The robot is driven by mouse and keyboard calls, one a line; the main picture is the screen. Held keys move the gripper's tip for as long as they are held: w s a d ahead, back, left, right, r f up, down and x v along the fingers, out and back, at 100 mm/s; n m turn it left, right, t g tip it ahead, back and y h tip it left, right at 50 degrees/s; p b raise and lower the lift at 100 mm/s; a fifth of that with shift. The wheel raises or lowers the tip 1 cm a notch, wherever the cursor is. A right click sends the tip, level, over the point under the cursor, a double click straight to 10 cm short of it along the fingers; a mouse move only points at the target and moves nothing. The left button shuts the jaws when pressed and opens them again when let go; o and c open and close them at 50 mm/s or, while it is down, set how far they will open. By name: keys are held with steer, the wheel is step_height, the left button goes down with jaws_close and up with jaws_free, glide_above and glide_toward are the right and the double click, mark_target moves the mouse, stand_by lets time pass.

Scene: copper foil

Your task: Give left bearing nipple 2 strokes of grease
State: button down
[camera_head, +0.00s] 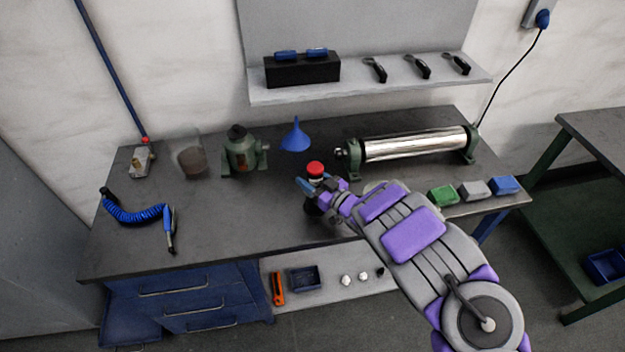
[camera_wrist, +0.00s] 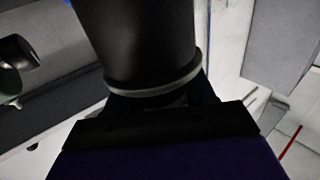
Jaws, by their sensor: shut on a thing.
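A shiny metal roller (camera_head: 415,146) lies across the bench's right half between two green bearing supports. The left bearing (camera_head: 352,160) is just behind and right of my gripper; its nipple is too small to make out. My gripper (camera_head: 315,184) is shut on a dark cylinder with a red cap (camera_head: 315,168), held upright above or on the bench; I cannot tell whether its base touches. In the wrist view the dark cylinder (camera_wrist: 140,45) fills the upper middle, with a pale ring near its lower end.
A blue funnel (camera_head: 295,138), a green pump-like unit (camera_head: 240,152), a clear beaker (camera_head: 190,158) and a blue coiled hose with nozzle (camera_head: 140,214) stand left. Green (camera_head: 443,194), grey and blue blocks lie at the front right. A shelf (camera_head: 365,85) hangs behind. The front middle-left bench is clear.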

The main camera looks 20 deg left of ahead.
mark_target(311, 163)
step_height(311, 163, up, 10)
steer(key=shift+r+p, duration=0.1)
steer(key=shift+p, duration=1.05)
step_height(311, 163, up, 10)
steer(key=p, duration=0.7)
steer(key=shift+f, duration=0.2)
steer(key=shift+w, duration=0.1)
